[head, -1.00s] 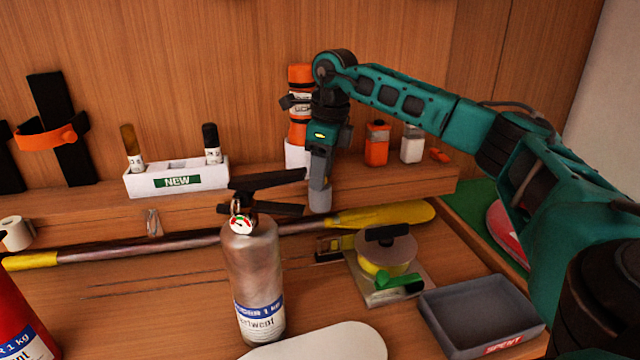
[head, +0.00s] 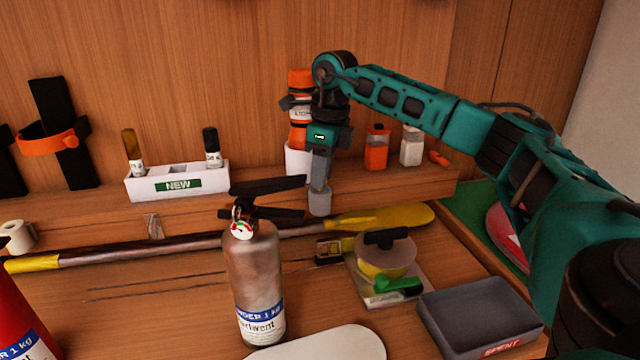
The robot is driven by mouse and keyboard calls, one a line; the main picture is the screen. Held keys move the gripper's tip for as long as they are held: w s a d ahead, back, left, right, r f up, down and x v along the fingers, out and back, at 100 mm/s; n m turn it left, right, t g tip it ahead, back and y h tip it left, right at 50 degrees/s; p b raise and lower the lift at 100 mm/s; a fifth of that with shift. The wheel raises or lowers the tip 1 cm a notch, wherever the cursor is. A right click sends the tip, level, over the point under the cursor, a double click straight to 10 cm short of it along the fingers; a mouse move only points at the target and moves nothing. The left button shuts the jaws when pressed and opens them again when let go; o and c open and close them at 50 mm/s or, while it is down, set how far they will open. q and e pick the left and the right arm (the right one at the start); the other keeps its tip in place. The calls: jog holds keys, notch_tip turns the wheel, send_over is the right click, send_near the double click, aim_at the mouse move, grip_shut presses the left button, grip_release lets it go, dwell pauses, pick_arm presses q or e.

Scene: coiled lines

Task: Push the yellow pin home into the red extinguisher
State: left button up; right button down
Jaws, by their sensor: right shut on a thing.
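The red extinguisher (head: 18,315) stands at the left edge, mostly cut off by the frame, with only part of its body and label showing. I cannot make out the yellow pin or the hole for it. My right gripper (head: 320,182) points down in the middle, behind and right of a silver extinguisher (head: 257,275). It is shut on what looks like a small grey cylinder (head: 320,202), far to the right of the red extinguisher. My left gripper is out of view.
The silver extinguisher with black levers stands between my right gripper and the red one. A yellow-ended pole (head: 190,243) lies across the bench. A white NEW box (head: 190,190) is behind; a grey SPENT tray (head: 440,325) and a tape-like roll (head: 385,255) are at right.

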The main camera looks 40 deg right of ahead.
jog(key=shift+r, duration=0.15)
jog(key=shift+r+p, duration=0.45)
jog(key=shift+r, duration=1.95)
